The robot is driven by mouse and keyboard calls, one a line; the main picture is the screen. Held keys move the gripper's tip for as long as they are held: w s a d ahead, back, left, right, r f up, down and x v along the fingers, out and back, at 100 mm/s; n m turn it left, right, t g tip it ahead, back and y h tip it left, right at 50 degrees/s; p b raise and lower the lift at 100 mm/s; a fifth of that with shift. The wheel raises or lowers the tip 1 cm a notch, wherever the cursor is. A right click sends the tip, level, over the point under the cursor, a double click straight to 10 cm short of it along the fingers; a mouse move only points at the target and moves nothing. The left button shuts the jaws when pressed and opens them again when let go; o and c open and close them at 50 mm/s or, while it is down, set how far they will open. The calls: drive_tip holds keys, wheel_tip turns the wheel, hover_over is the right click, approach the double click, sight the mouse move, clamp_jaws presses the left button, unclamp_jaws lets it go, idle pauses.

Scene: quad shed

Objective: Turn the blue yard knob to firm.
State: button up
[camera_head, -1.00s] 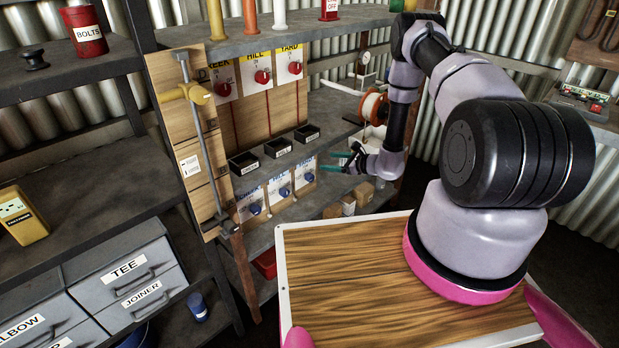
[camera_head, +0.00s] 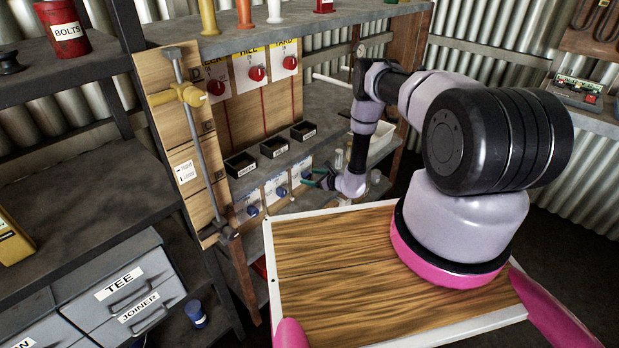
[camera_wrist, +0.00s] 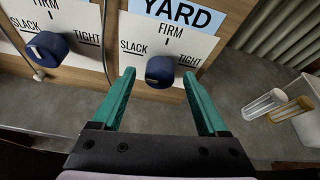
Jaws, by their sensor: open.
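The blue yard knob (camera_wrist: 160,72) sits on a white plate under the blue YARD label (camera_wrist: 178,14) in the wrist view. The plate reads SLACK at left, FIRM at top and TIGHT at right. I cannot clearly tell which mark the knob points to. My gripper (camera_wrist: 158,78) is open, its green fingers on either side of the knob in the picture, with no clear contact. In the head view my gripper (camera_head: 318,180) is at the lower panel's right end, where it partly hides the yard knob.
Another blue knob (camera_wrist: 47,48) with the same markings is to the left. Red knobs (camera_head: 290,62) are on the upper panel, with small black bins (camera_head: 303,131) between the rows.

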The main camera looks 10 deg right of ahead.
drive_tip(key=shift+w+a+f, duration=0.2)
drive_tip(key=shift+w+a, duration=0.1)
drive_tip(key=shift+w, duration=0.15)
clamp_jaws()
